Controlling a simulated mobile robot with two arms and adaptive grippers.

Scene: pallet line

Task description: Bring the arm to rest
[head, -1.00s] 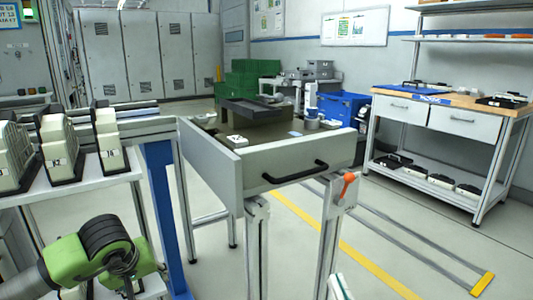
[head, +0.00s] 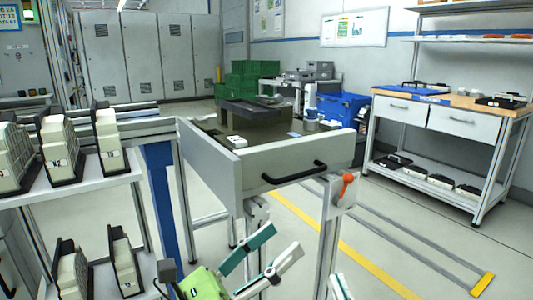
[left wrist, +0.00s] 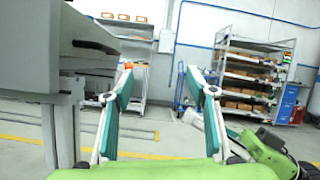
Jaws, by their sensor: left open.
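My left gripper (head: 286,238) is at the bottom middle of the head view, low in front of the drawer unit. Its two teal-padded fingers are apart, with nothing between them. The left wrist view also shows this gripper (left wrist: 160,75) open and empty, with a grey box-like body close on its left. A small teal and white tip (head: 341,287) at the bottom edge of the head view looks like part of my right gripper; the rest is out of frame.
A grey drawer (head: 300,160) with a black handle (head: 294,173) stands close above my left gripper. An orange knob (head: 347,183) sits on its leg. A shelf (head: 90,190) with pale bins is at left. A workbench (head: 470,122) stands at right, with open floor before it.

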